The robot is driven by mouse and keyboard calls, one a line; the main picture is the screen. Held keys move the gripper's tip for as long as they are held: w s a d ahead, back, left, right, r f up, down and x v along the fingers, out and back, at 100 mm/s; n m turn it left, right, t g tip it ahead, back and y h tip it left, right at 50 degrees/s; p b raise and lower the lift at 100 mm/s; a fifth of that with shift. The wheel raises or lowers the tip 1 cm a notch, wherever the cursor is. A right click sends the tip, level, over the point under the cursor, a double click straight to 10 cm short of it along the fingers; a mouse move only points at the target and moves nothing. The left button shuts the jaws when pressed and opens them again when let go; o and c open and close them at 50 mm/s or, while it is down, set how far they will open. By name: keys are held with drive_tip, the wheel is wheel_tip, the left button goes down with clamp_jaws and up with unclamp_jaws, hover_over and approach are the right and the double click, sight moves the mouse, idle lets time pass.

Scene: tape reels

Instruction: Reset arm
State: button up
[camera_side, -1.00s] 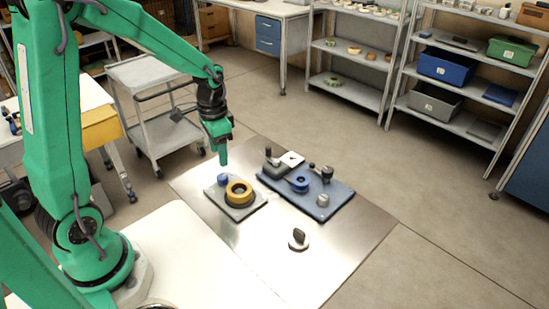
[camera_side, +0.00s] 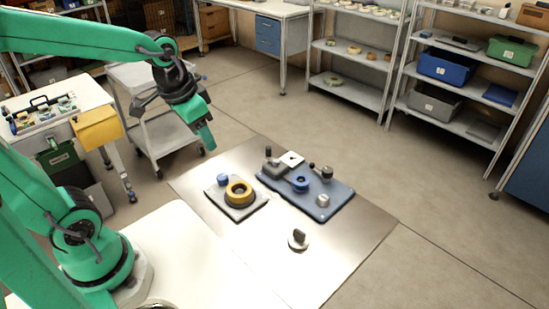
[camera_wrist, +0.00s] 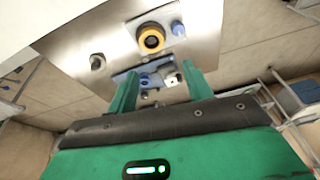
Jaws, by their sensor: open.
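My gripper (camera_side: 209,142) is raised above the far left edge of the steel work plate (camera_side: 340,238), apart from everything on it. In the wrist view its two green fingers (camera_wrist: 160,92) stand wide apart with nothing between them. A yellow tape reel (camera_side: 239,192) sits on a grey square base (camera_side: 237,212), with a small blue cylinder (camera_side: 222,179) behind it. To the right, a blue fixture board (camera_side: 338,203) carries a blue reel (camera_side: 300,184), a grey block, a white square piece and a small metal knob (camera_side: 323,200). In the wrist view the yellow reel (camera_wrist: 151,39) also shows.
A round grey piece with a dark upright handle (camera_side: 298,239) stands on the plate's front. A grey cart (camera_side: 165,130) stands behind my gripper. A white table with a yellow bin (camera_side: 97,128) is at left. Shelves line the back right; the floor between is clear.

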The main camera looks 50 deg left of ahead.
drive_tip(key=s+d+r+n+t, duration=0.1)
drive_tip(key=s+d+r+t, duration=0.1)
drive_tip(key=s, duration=0.4)
drive_tip(key=shift+s+d+r, duration=0.3)
drive_tip(key=shift+d+r, duration=0.05)
drive_tip(key=shift+r, duration=0.45)
idle(0.5)
